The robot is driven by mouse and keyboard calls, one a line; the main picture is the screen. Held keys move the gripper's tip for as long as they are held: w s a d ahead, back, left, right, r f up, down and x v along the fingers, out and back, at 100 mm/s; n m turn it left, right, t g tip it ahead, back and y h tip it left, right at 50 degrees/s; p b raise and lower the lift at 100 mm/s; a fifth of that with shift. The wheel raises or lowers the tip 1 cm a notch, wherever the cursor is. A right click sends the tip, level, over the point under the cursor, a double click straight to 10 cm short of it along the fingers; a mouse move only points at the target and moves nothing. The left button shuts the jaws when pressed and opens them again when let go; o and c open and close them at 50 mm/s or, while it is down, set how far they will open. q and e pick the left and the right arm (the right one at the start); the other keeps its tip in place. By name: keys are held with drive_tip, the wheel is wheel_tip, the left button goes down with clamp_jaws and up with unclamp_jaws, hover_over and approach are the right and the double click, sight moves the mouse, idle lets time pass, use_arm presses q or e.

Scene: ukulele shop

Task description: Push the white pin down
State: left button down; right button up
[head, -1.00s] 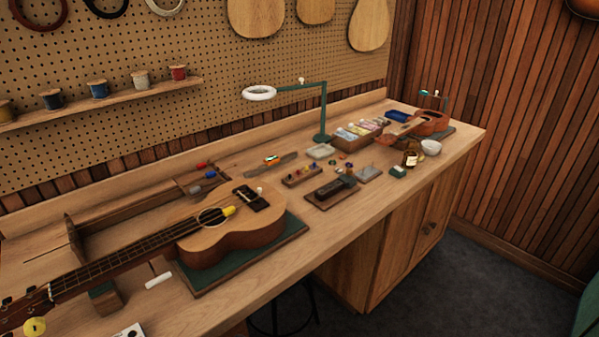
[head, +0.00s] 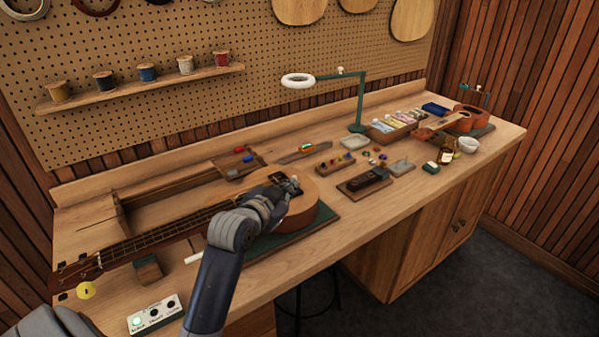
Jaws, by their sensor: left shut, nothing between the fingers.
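The ukulele (head: 307,212) lies on a green mat (head: 322,221) on the workbench, its neck (head: 150,243) pointing left. Its dark bridge (head: 285,184) is partly covered by my left gripper (head: 291,184). My left gripper is shut and empty, with its fingertips over the bridge end of the ukulele body. I cannot make out the white pin now; the gripper likely covers it. Whether the fingertips touch the pin or the bridge I cannot tell. My right gripper is not in view.
A tuner-like white box with buttons (head: 155,314) sits at the bench's front left. A wooden rack with small tools (head: 238,160) lies behind the ukulele.

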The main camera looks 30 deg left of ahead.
use_arm(q)
drive_tip(key=shift+t, duration=0.4)
drive_tip(key=p+x, duration=0.1)
drive_tip(key=x, duration=0.2)
drive_tip(key=a+p+x, duration=0.1)
drive_tip(key=x, duration=0.3)
drive_tip(key=a+r+p+x, duration=0.1)
drive_tip(key=x, duration=0.3)
drive_tip(key=shift+a+f, duration=0.1)
drive_tip(key=shift+a, duration=0.2)
drive_tip(key=shift+s+a+f+p, duration=0.1)
drive_tip(key=shift+a+f+p, duration=0.25)
drive_tip(key=shift+f, duration=0.3)
drive_tip(key=shift+f, duration=0.15)
wheel_tip(320, 180, down, 2)
drive_tip(key=shift+f+b, duration=0.2)
drive_tip(key=shift+b, duration=0.7)
drive_tip(key=shift+r, duration=0.1)
